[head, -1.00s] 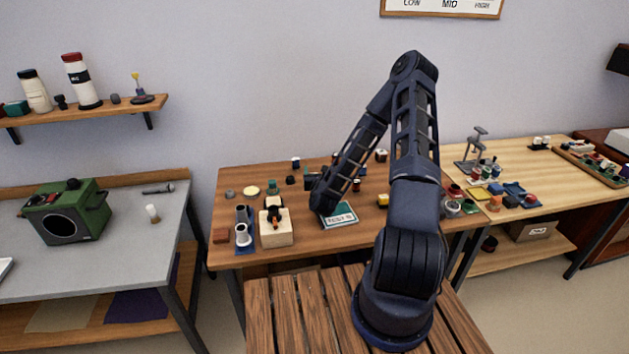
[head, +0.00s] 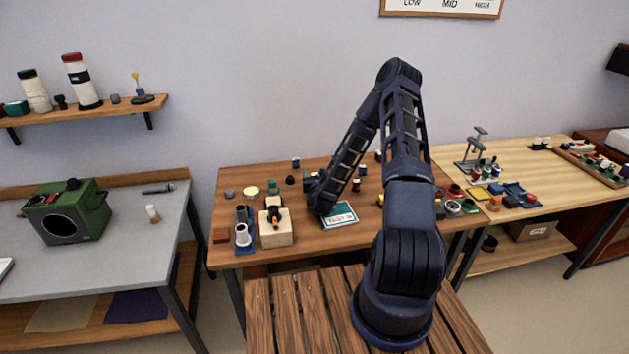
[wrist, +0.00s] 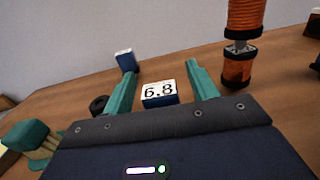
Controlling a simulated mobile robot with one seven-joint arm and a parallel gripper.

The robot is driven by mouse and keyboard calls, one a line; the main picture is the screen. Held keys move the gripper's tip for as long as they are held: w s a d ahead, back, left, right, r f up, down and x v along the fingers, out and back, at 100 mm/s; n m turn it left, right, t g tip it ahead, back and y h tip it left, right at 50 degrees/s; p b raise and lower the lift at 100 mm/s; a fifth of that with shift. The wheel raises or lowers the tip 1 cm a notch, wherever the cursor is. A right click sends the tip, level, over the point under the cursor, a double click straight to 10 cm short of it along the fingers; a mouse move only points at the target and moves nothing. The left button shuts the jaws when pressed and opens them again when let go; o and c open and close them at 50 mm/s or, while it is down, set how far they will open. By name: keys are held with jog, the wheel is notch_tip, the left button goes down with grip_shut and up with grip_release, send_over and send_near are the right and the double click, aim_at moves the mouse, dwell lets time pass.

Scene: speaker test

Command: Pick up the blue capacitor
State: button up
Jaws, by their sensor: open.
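In the wrist view a small dark blue block with a white top marked "6.8" (wrist: 159,95) lies on the brown table, between and just beyond my fingers. A second small blue block with a white top (wrist: 126,60) stands farther back to the left; it also shows at the table's rear in the head view (head: 296,162). The frames do not settle which one is the blue capacitor. My gripper (wrist: 164,76) is open and empty, its teal fingers apart, low over the table. In the head view my arm's end hides its fingers.
Orange-wound coils (wrist: 243,22) stand close to my right finger. A dark round part (wrist: 98,105) is by the left finger, and a teal part with tan legs (wrist: 25,135) lies farther left. A labelled teal card (head: 339,214) lies on the table.

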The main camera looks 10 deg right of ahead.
jog(key=shift+c, duration=0.2)
jog(key=c, duration=1)
jog(key=shift+y, duration=0.3)
notch_tip(320, 180, up, 20)
jog(key=shift+f, duration=0.15)
